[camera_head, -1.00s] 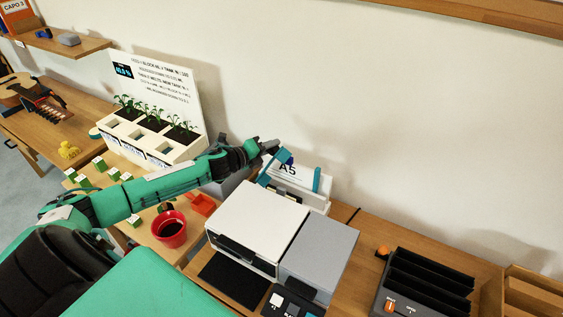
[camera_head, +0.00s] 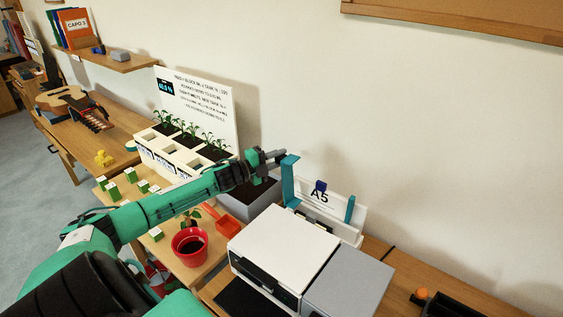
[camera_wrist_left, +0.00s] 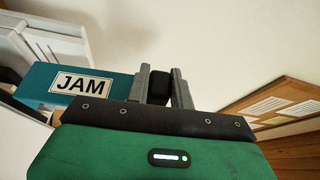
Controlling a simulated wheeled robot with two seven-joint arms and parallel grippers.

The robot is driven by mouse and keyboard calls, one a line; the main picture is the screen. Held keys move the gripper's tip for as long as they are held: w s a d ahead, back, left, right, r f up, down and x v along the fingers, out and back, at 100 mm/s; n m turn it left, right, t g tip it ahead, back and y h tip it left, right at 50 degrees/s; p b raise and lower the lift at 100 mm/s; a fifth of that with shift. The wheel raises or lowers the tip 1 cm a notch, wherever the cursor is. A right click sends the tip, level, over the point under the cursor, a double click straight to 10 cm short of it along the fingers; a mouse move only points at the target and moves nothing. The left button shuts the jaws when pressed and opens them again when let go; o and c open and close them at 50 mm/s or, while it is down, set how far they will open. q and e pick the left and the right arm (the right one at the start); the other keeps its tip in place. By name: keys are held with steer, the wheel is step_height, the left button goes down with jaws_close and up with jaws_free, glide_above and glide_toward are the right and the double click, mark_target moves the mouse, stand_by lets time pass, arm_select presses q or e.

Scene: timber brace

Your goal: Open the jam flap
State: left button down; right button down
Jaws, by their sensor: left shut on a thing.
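The teal jam flap (camera_head: 291,178) stands roughly upright at the left end of the white unit marked A5 behind the printer. In the left wrist view its teal face with the JAM label (camera_wrist_left: 82,84) lies left of the fingers. My left gripper (camera_head: 270,156) is beside the flap's upper end. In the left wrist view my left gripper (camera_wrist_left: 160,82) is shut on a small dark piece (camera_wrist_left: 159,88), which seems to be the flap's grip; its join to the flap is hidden. My right gripper is not in view.
A white and grey printer (camera_head: 285,250) stands in front of the flap. A grey bin (camera_head: 247,200) sits under my left forearm, and a planter (camera_head: 185,155) stands further left. A red pot (camera_head: 189,246) is near the table's front. The wall is close behind.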

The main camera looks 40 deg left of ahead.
arm_select(q)
steer(key=shift+a, duration=0.1)
steer(key=c, duration=1.2)
jaws_free()
steer(key=b+v, duration=0.2)
steer(key=v, duration=1.1)
steer(key=shift+s, duration=0.35)
steer(key=shift+a, duration=0.15)
